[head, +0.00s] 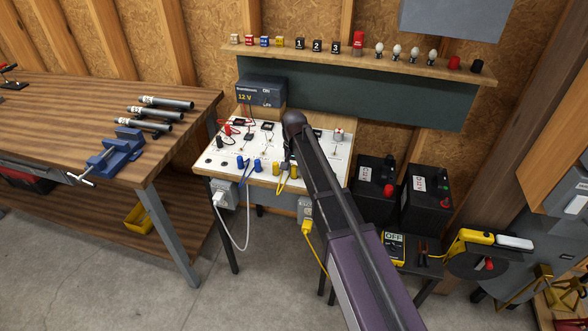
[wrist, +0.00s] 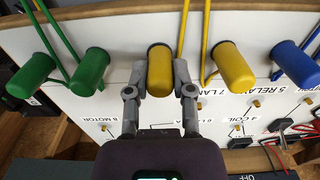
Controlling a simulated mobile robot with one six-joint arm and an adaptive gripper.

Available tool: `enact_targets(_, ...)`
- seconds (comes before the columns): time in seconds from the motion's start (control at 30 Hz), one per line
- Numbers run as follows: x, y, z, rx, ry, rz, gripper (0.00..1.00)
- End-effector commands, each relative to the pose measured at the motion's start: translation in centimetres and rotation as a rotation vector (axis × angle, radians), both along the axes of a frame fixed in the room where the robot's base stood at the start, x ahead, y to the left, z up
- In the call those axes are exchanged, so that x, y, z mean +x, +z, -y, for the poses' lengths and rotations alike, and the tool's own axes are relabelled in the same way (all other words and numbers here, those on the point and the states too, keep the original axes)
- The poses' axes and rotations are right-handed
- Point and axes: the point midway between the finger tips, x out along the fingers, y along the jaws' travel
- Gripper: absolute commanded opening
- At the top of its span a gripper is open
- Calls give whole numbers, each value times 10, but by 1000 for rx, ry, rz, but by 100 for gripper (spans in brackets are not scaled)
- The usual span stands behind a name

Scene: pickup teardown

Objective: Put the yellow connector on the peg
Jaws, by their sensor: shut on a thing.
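My gripper (wrist: 160,75) is shut on a yellow connector (wrist: 160,72), with one finger on each side of it. The held connector is in line with the row of connectors along the edge of the white board (wrist: 70,105), and its yellow cable runs up past the edge. A second yellow connector (wrist: 236,66) stands just right of it. Small yellow pegs (wrist: 257,103) stick up from the board; I cannot tell which one the task means. In the head view, my gripper (head: 287,168) is at the board's front edge, partly hidden by my arm.
Green connectors (wrist: 91,70) stand to the left of the held one and a blue connector (wrist: 296,65) to the right. A 12 V box (head: 262,94) is behind the board (head: 225,164). A workbench with a blue vise (head: 118,152) is at the left, black batteries (head: 374,188) at the right.

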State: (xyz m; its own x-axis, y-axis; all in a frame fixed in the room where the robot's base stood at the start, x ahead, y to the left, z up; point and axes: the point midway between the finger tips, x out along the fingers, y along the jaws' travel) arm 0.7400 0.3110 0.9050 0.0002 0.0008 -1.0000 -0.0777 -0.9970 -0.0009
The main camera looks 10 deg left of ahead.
Motion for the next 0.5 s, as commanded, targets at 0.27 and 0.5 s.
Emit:
enact_targets(0.27, 0, -1, 0, 0, 0, 0, 43)
enact_targets(0.5, 0, -1, 0, 0, 0, 0, 71)
